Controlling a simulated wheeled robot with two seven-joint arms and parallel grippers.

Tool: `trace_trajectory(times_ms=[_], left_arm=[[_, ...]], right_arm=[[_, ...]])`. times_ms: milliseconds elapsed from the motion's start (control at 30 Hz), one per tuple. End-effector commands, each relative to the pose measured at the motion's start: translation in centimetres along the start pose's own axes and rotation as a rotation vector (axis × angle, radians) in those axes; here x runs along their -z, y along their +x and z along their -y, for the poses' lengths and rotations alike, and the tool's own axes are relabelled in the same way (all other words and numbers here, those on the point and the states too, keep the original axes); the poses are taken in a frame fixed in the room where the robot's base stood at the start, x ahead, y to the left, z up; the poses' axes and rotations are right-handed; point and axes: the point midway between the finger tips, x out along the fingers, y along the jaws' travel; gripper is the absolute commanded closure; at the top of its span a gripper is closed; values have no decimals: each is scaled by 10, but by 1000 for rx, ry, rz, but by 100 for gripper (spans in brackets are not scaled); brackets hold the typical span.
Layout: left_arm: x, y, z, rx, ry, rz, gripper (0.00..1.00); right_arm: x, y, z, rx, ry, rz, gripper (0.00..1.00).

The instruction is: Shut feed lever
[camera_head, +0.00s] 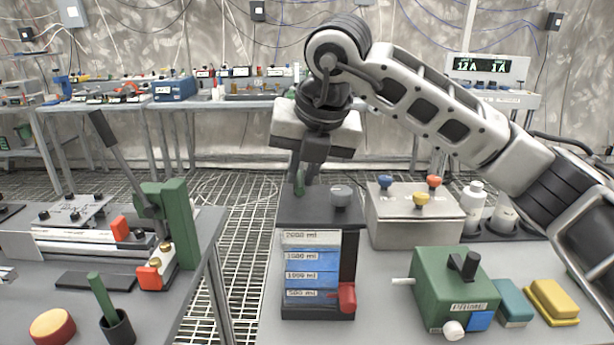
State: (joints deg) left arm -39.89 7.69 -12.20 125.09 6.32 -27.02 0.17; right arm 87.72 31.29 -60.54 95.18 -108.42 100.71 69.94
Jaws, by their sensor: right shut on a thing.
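A dark tank (318,297) with blue level bands marked in ml stands on the right table. A short green lever handle (299,184) sticks up from the left of its top; I take it for the feed lever. My right gripper (303,174) points down over the tank, with its fingers shut around the green handle. The fingers and palm partly hide the handle, and its base and exact tilt are hard to see. My left gripper is out of view.
A grey knob (341,195) sits beside the handle, and a red tap (347,297) is low on the tank. A steel box (416,215) with coloured knobs and a green pump box (452,288) stand to the right. A press (165,225) with a long dark lever stands left, across a gap.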

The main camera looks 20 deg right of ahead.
Motion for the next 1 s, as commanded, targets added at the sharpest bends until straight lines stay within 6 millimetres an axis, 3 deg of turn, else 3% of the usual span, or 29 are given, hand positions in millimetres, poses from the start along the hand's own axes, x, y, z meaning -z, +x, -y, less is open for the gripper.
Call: trace_trajectory(times_ms=[767, 800, 867, 1000], left_arm=[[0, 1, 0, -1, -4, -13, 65], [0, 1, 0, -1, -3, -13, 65], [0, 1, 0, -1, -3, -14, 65], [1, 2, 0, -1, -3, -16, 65]], right_arm=[[-1, -1, -4, 38, 102, 25, 100], [-1, -1, -4, 38, 102, 25, 84], [-1, -1, -4, 38, 102, 25, 67], [0, 0, -4, 39, 101, 23, 65]])
